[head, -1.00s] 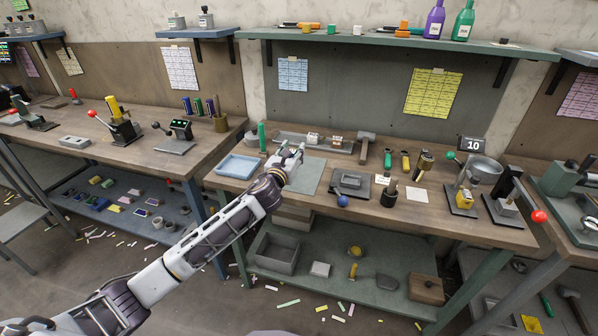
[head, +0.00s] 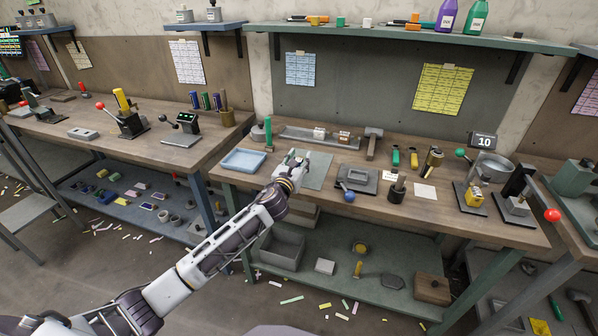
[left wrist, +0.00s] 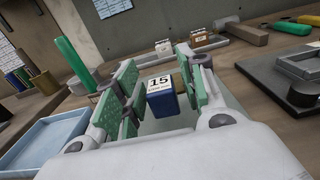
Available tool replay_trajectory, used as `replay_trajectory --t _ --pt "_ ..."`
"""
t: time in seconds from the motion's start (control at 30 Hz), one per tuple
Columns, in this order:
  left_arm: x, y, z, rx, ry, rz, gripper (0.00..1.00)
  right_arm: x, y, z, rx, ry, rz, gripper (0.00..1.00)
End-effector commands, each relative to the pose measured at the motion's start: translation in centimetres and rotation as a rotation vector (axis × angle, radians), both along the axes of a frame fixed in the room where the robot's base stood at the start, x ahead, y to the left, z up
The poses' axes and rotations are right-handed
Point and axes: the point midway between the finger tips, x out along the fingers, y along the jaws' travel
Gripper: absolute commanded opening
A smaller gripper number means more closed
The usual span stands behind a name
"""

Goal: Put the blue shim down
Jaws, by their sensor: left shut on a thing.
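The blue shim (left wrist: 163,102) is a small blue block with a white top label reading 15. It shows in the left wrist view between the green-padded fingers of my left gripper (left wrist: 160,95), which is shut on it. In the head view my left gripper (head: 295,160) is over the grey-green mat (head: 321,166) on the middle bench; the shim is too small or hidden there. I cannot tell whether the shim touches the mat. My right gripper is not in view.
A light blue tray (head: 243,161) lies left of the mat, with a green-handled tool (head: 268,132) behind it. A long grey tray (head: 318,138) with small labelled blocks is behind. A grey fixture (head: 357,178) with a blue knob stands to the right.

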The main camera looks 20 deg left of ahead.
Motion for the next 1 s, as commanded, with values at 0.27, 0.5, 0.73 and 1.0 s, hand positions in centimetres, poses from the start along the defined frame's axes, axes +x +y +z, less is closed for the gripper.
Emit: replay_trajectory --t 0.27,0.5,0.73,1.0 --pt "0.0 0.0 -0.3 -0.001 0.001 0.000 0.13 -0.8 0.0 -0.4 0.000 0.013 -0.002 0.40" --pt "0.0 0.0 -2.3 -0.001 0.001 0.000 0.13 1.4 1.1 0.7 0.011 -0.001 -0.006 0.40" --pt "0.0 0.0 -3.9 -0.001 0.002 0.001 0.13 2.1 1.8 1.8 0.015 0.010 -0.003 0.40" --pt "0.0 0.0 -4.2 0.000 0.000 0.000 0.13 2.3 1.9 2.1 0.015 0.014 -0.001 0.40"
